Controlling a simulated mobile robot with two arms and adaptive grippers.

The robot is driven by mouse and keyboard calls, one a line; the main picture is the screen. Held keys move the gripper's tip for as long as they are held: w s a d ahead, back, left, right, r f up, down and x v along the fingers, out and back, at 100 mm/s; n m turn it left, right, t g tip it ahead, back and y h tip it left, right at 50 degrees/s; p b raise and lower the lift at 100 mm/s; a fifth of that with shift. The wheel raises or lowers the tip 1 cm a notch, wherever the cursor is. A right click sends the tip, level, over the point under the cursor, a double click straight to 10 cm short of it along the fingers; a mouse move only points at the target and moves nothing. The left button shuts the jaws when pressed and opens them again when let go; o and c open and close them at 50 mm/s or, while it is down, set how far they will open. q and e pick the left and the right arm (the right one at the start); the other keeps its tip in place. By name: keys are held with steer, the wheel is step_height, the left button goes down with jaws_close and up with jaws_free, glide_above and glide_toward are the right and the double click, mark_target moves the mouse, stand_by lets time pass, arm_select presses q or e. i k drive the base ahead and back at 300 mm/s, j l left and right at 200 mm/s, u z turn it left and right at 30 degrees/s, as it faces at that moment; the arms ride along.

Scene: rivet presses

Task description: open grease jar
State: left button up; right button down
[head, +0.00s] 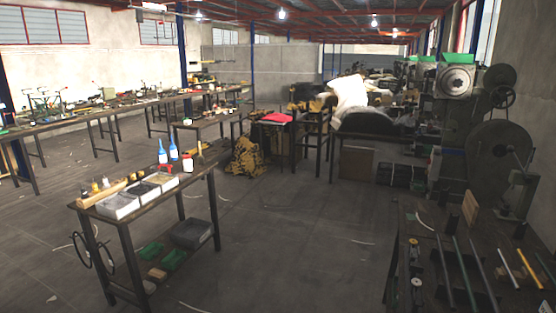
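A small white container with a red top (187,165) stands upright at the far end of the narrow work table (128,222) on the left. It may be the grease jar, but it is too small to tell for certain, and its top looks in place. Several small yellowish and dark containers (105,183) stand at the table's near left end; I cannot tell what they are. Neither of my grippers is in view.
A bench with metal rods (450,270) is at right. Open floor (290,250) lies between.

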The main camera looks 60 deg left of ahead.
mark_target(188, 167)
steer(key=u, duration=2.55)
steer(key=i+l+z, duration=0.3)
steer(key=i, duration=0.8)
steer(key=i+z, duration=0.25)
steer(key=i, duration=0.9)
steer(key=i+l+u, duration=0.2)
steer(key=i, duration=0.3)
steer(key=i+u, duration=0.25)
steer(key=i, duration=0.2)
steer(key=i+l+u, duration=0.2)
steer(key=i, duration=0.25)
